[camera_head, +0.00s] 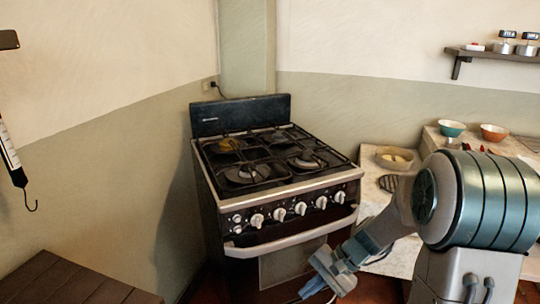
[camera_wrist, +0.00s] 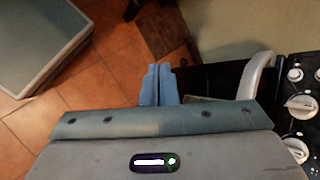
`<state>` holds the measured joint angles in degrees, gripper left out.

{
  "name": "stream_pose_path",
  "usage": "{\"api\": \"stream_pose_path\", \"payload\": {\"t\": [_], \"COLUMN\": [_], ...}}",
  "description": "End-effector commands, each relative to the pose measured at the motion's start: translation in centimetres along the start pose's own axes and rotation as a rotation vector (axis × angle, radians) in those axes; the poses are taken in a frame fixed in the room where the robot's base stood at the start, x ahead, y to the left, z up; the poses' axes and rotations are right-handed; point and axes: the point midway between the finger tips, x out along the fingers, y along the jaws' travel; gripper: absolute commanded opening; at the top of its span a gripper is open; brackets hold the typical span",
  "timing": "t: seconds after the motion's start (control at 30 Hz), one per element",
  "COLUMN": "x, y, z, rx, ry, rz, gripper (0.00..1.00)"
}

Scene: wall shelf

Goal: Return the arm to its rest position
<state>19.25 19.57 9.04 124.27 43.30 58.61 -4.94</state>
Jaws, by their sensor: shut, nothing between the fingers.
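My gripper (camera_head: 312,288) hangs low in front of the stove in the head view, at the end of my bent arm. In the wrist view its two blue fingers (camera_wrist: 159,72) are together with nothing between them. The fingers point past the stove front, over the floor. No object is held. My upper arm fills the right side of the head view.
The black stove (camera_head: 285,215) has knobs and a pale oven handle (camera_wrist: 256,75) close to my gripper. A counter (camera_head: 372,165) with bowls stands right of it. A wall shelf (camera_head: 490,53) holds jars. A dark wooden surface (camera_head: 70,285) is lower left. Tiled floor (camera_wrist: 85,70) shows below.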

Motion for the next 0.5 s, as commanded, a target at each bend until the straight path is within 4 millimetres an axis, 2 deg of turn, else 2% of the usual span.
{"api": "stream_pose_path", "payload": {"t": [0.03,0.1,0.5], "x": [-1.9,-3.6,-13.4], "y": [-0.7,-0.8,-0.3], "z": [2.1,4.0,13.9], "rx": [-0.05,-0.111,-0.441], "ry": [0.03,0.069,0.322], "rz": [0.046,0.109,0.414], "gripper": [0.0,0.0,0.0]}}
